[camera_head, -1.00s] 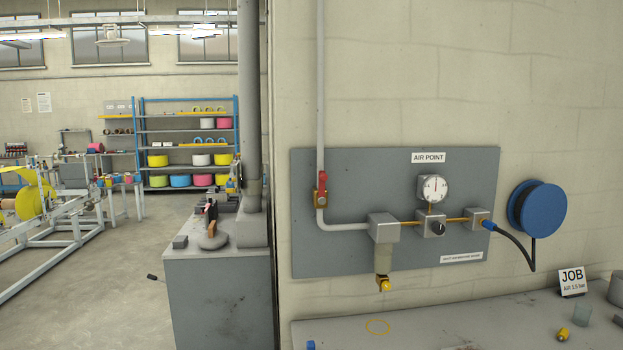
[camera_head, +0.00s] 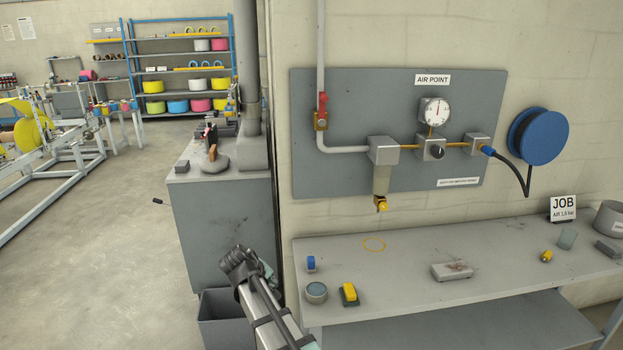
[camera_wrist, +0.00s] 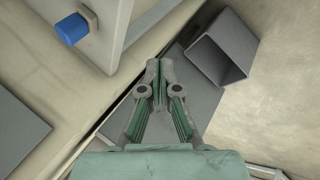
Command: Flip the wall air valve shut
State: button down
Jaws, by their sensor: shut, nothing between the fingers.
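The wall air valve has a red lever (camera_head: 322,104) on a brass body (camera_head: 320,121), set in the grey vertical pipe at the left of the grey air-point panel (camera_head: 345,100). The lever stands upright, in line with the pipe. My arm comes up from the bottom of the head view, its dark end well below and left of the valve, apart from it. In the wrist view my gripper (camera_wrist: 157,66) is shut and empty, its fingertips together. The valve is not in the wrist view.
A workbench (camera_head: 400,295) under the panel carries small items, including a blue one (camera_head: 311,262). A grey cabinet (camera_head: 215,220) stands left of it, with an open bin (camera_head: 222,328) in front; the bin also shows in the wrist view (camera_wrist: 222,48). The wall before the valve is clear.

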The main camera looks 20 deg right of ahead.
jog(key=w+d+r+t+h, duration=0.1)
jog(key=w+d+r+h, duration=0.1)
jog(key=r, duration=1.5)
jog(key=w+d+r+n+t+h, duration=0.1)
jog(key=r+h, duration=0.3)
jog(key=r, duration=1.3)
jog(key=w+d+r+n+t+h, duration=0.1)
jog(key=w+d+r+t+h, duration=0.1)
jog(key=r, duration=1.6)
jog(key=shift+w+d+h+p, duration=0.4)
jog(key=shift+w+h, duration=0.25)
jog(key=shift+h, duration=0.35)
jog(key=p, duration=0.3)
send_near(320, 97)
jog(key=w+d, duration=0.2)
jog(key=w, duration=0.3)
jog(key=shift+s+d+f+p, duration=0.1)
jog(key=shift+s+d+p, duration=0.15)
jog(key=shift+d, duration=0.35)
jog(key=shift+s+d+f+p, duration=0.1)
jog(key=shift+s+d+p, duration=0.1)
jog(key=shift+d, duration=0.4)
jog(key=shift+s+d+p, duration=0.15)
jog(key=shift+d+p, duration=0.1)
jog(key=shift+d, duration=0.35)
jog(key=shift+a+r, duration=0.1)
jog(key=shift+a, duration=0.05)
